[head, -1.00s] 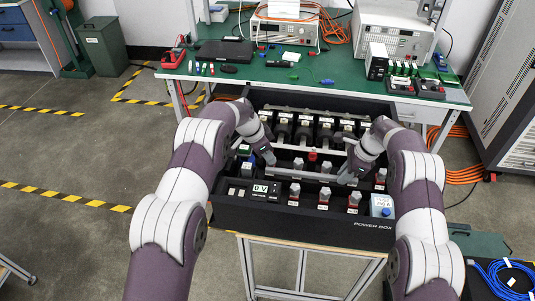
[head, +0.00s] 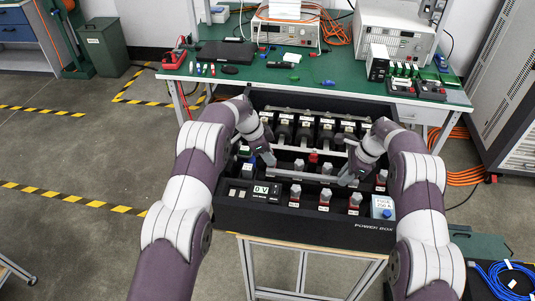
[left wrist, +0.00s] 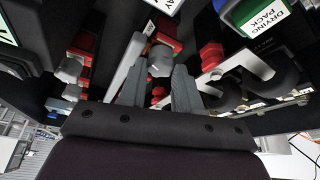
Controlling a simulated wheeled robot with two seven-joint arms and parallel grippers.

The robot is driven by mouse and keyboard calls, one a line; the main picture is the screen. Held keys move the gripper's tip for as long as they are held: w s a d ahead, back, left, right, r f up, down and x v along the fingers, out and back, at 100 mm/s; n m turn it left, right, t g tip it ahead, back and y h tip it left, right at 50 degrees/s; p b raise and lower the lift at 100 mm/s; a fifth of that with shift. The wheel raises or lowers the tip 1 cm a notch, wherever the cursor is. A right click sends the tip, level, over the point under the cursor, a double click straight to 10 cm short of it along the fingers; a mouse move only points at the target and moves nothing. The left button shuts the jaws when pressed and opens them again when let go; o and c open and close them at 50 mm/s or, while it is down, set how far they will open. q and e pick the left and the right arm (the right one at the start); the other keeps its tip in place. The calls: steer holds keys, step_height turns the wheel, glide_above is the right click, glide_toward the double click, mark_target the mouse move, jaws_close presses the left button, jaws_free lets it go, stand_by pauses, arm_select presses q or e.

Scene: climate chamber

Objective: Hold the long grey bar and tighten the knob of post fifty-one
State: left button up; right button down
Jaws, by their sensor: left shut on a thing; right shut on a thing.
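My left gripper (head: 271,163) is at the bar's left end. In the left wrist view its fingers (left wrist: 159,82) are on either side of a grey knob (left wrist: 160,61), with the pale bar (left wrist: 132,66) beside it. My right gripper (head: 346,180) is shut at the bar's right end; its fingers partly hide the contact. The post's number cannot be read.
The power box (head: 270,213) stands on a light-framed cart. Its front row holds red posts (head: 324,199), a small display (head: 262,190) and a blue-and-white block (head: 382,207). Behind is a green bench (head: 250,74) with instruments. Other posts stand close around both grippers.

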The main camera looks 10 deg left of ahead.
arm_select(q)
steer(key=o, duration=1.1)
steer(key=shift+s+d+r, duration=0.1)
steer(key=shift+s+d, duration=0.05)
steer(key=shift+d, duration=0.05)
steer(key=shift+c, duration=0.2)
steer(key=shift+a, duration=0.1)
